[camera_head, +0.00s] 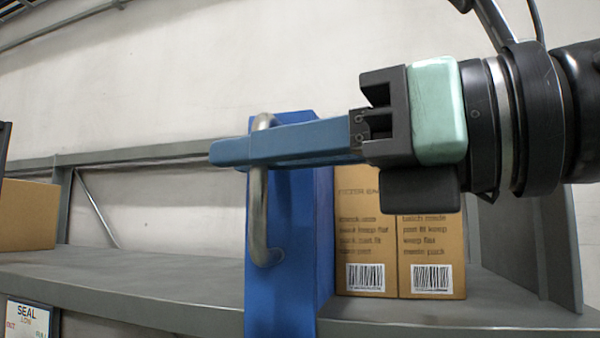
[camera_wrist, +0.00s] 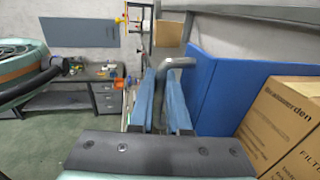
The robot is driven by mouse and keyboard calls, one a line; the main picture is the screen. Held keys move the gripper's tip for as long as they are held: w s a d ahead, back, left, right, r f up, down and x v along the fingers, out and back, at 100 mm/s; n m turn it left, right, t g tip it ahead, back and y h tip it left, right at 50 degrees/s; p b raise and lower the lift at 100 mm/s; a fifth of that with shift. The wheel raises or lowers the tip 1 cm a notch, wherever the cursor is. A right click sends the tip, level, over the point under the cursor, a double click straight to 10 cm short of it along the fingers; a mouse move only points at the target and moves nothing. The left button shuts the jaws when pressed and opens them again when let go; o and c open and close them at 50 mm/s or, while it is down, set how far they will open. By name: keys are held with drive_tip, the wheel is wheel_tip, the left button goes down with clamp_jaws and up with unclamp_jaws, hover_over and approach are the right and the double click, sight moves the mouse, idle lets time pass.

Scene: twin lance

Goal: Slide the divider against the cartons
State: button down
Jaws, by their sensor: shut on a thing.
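The blue divider (camera_head: 290,275) stands upright on the shelf, with a curved metal handle (camera_head: 257,205) on its face. In the wrist view the divider (camera_wrist: 228,85) stands right of the handle (camera_wrist: 174,66). My gripper (camera_head: 235,153) reaches in from the right with its blue fingers at the handle. In the wrist view the fingers of my gripper (camera_wrist: 164,108) lie on either side of the handle, shut on it. Two brown cartons (camera_head: 400,245) stand just right of the divider. A carton (camera_wrist: 290,115) also shows in the wrist view; I cannot tell whether the divider touches it.
The grey shelf (camera_head: 150,280) is clear left of the divider. Another brown box (camera_head: 28,214) stands at its far left. A grey upright panel (camera_head: 520,245) stands right of the cartons. The wrist view shows a workbench (camera_wrist: 75,82) in the background.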

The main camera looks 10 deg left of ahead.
drive_tip(key=d, duration=0.6)
drive_tip(key=shift+s, duration=0.25)
drive_tip(key=c, duration=1.2)
unclamp_jaws()
drive_tip(key=shift+o, duration=0.2)
drive_tip(key=shift+d, duration=0.15)
drive_tip(key=shift+d, duration=0.1)
drive_tip(key=p+v, duration=0.3)
drive_tip(key=v, duration=0.9)
drive_tip(key=shift+d+p, duration=0.3)
drive_tip(key=shift+d, duration=0.1)
drive_tip(key=shift+s, duration=0.15)
